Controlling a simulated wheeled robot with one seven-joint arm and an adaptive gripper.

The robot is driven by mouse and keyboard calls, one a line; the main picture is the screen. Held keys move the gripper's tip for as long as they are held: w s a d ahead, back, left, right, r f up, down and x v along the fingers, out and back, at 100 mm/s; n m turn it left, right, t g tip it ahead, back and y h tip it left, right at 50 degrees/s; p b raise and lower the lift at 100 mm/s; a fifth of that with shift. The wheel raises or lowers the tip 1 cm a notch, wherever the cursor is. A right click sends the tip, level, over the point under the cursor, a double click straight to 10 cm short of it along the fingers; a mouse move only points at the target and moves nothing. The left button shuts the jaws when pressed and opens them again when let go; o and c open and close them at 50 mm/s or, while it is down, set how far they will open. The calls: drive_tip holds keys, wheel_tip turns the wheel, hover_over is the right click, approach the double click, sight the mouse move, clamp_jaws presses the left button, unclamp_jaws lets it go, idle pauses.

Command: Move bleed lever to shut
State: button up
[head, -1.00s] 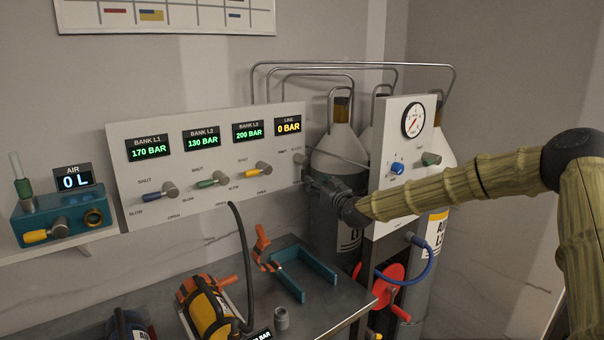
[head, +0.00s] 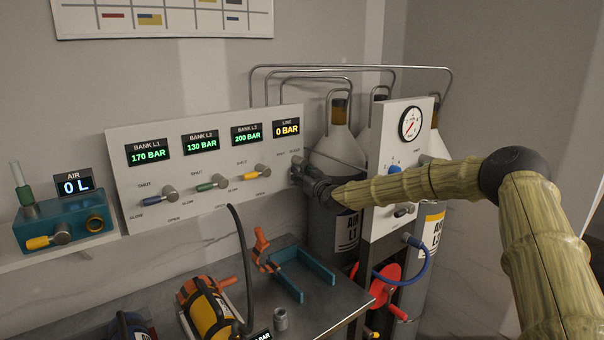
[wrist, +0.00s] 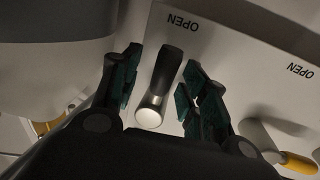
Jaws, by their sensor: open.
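The bleed lever (wrist: 168,65) shows in the wrist view, with a dark handle and a silver hub with a bright end cap. Its handle points up in that view, towards the upside-down word OPEN printed on the pale panel (wrist: 228,45). My gripper (wrist: 161,75) is open, with one dark finger on each side of the lever; I cannot tell whether either touches it. In the head view my gripper (head: 299,172) is at the right end of the white panel, under the LINE display (head: 286,127) reading 0 BAR, and hides the lever there.
The yellow lever (head: 250,173) is the nearest neighbour on the panel; green (head: 205,187) and blue (head: 152,201) levers are further left. Gas cylinders (head: 337,155) and a gauge panel (head: 418,150) stand close right. A bench with tools (head: 325,298) lies below.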

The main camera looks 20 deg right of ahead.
drive_tip(key=shift+w+a, duration=0.1)
drive_tip(key=shift+w, duration=0.2)
clamp_jaws()
